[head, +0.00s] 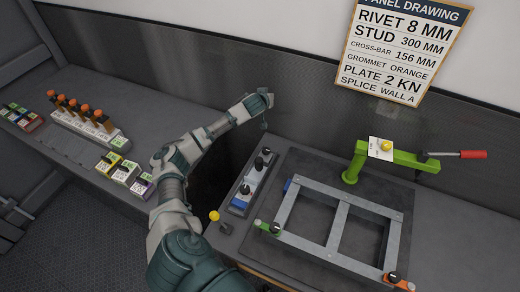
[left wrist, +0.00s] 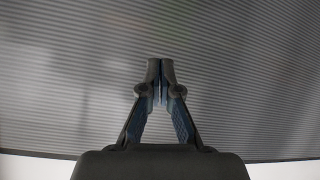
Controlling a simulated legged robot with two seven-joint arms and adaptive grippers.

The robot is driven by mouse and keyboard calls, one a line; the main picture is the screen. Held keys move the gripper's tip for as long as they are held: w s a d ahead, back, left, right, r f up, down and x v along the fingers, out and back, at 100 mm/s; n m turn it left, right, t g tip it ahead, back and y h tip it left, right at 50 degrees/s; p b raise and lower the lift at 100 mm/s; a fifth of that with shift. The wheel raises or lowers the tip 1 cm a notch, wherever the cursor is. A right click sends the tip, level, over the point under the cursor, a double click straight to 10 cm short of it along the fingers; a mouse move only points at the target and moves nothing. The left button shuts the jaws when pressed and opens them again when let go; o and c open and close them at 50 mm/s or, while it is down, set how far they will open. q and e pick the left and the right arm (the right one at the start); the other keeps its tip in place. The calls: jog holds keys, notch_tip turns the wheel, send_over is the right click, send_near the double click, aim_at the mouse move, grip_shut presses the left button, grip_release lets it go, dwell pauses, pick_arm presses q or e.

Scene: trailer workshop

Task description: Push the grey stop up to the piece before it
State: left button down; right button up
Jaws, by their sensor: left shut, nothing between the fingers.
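A narrow grey rail (head: 231,209) stands along the left edge of the work board, with black knobs (head: 258,162) and grey blocks on it and a blue block (head: 238,203) at its near end. I cannot tell for sure which grey block is the stop. A grey metal frame (head: 340,213) lies to the right of the rail. My left gripper (head: 268,97) is above and beyond the rail's far end, close to the back wall and apart from the rail. In the left wrist view its fingers (left wrist: 160,75) are together and empty, before a ribbed dark surface. My right gripper is out of view.
A green toggle arm (head: 400,157) with a red handle stands behind the frame. Green (head: 268,228) and orange (head: 398,282) corner pieces sit at the frame. A yellow knob (head: 214,215) stands near my arm. Orange-topped pieces (head: 73,105) fill a rack at left.

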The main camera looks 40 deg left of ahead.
pick_arm(q)
notch_tip(320, 180, up, 12)
jog(key=d+m+t+h+b, duration=0.2)
jog(key=m+t+h+b, duration=0.15)
jog(key=m+t, duration=0.55)
jog(key=m+g+h+b, duration=0.3)
jog(key=m+g+h, duration=0.6)
jog(key=m, duration=0.5)
send_over(266, 157)
jog(key=w+d, duration=0.1)
jog(key=d, duration=0.1)
notch_tip(266, 157, down, 12)
jog(key=t+h, duration=0.1)
jog(key=s+a+f+g+y+b, duration=0.1)
jog(key=s+a+f+g+y, duration=0.1)
jog(key=s+a+f+g, duration=0.3)
jog(key=s+a+f+g+y+b, duration=0.1)
jog(key=s+a+f+y, duration=0.25)
jog(key=f, duration=0.35)
jog(key=shift+h, duration=0.5)
jog(key=x, duration=1)
jog(key=shift+s+d+p, duration=0.1)
jog(key=shift+d+p, duration=0.25)
jog(key=shift+p, duration=0.05)
